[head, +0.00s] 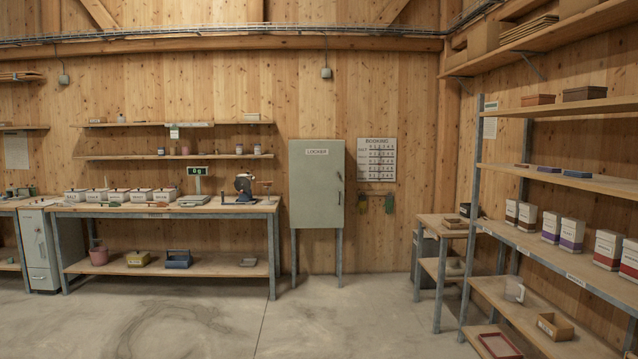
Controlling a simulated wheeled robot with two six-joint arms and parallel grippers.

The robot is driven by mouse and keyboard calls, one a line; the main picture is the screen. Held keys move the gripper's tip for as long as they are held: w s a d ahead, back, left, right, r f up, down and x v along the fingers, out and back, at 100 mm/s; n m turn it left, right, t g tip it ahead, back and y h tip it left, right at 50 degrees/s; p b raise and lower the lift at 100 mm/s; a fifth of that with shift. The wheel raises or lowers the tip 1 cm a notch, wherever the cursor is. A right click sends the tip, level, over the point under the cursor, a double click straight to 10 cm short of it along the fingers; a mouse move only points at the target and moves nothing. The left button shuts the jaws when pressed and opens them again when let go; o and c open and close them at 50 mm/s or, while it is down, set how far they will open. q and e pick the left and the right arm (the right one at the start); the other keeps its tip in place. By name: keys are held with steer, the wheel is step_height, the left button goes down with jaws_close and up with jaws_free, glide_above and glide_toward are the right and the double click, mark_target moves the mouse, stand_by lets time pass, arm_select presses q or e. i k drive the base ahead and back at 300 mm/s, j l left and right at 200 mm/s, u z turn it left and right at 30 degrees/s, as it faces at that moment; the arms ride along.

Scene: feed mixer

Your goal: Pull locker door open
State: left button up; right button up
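The locker (317,212) is a grey-green metal cabinet on legs against the back wooden wall, near the middle of the head view. A label sits near the top of its door (316,185), and a small handle (340,176) shows near the door's right edge. The door looks closed. Neither of my grippers shows in the head view.
A long workbench (160,209) with several boxes and a scale (196,200) stands left of the locker. A small table (440,226) and tall shelves (560,250) stand at right. The concrete floor (330,310) before the locker is clear.

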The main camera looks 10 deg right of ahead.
mark_target(316, 193)
steer(key=i+z, duration=0.2)
steer(key=z, duration=0.2)
steer(key=i, duration=5.85)
steer(key=l, duration=0.15)
